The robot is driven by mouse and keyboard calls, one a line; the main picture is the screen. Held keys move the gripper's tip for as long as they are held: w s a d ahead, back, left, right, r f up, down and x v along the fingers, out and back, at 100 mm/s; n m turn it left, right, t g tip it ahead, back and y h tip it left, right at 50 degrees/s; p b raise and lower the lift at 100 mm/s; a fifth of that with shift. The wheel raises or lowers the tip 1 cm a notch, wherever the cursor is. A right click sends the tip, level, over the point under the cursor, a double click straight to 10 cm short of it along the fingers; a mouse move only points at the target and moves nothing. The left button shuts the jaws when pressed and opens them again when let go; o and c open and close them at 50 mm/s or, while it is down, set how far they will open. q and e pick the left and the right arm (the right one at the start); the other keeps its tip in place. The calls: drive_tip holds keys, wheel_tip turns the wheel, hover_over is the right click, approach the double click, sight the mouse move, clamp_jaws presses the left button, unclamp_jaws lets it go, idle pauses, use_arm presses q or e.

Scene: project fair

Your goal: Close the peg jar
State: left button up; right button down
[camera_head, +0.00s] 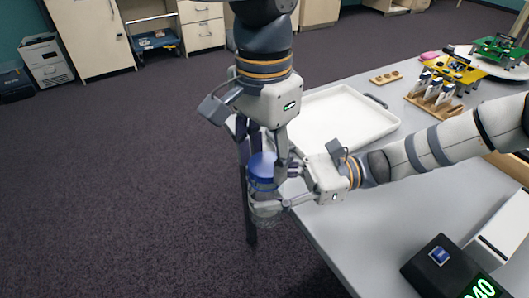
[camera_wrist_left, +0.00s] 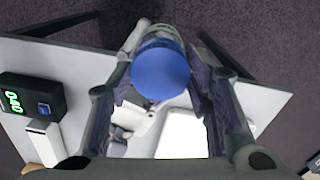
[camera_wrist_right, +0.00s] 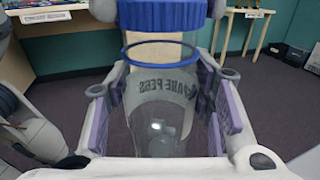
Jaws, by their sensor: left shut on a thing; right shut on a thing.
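The clear peg jar (camera_head: 264,208) is upright beside the table's left edge, off the tabletop. My right gripper (camera_head: 272,203) is shut around its body. In the right wrist view the jar (camera_wrist_right: 160,112) shows lettering that reads partly "PEGS" and a dark blue ring at its mouth. The blue lid (camera_head: 262,166) is directly above the jar, and a gap shows between lid and ring in the right wrist view (camera_wrist_right: 162,14). My left gripper (camera_head: 262,158) points down and is shut on the lid, whose round top faces the left wrist camera (camera_wrist_left: 160,72).
The grey table (camera_head: 345,215) holds a white tray (camera_head: 345,118) behind my grippers. A black box with a green display (camera_head: 455,268) and a white box (camera_head: 503,232) are at the near right. Wooden holders and yellow and green models (camera_head: 455,70) are at the back right.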

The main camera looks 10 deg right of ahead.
use_arm(q)
drive_tip(key=shift+f, duration=0.55)
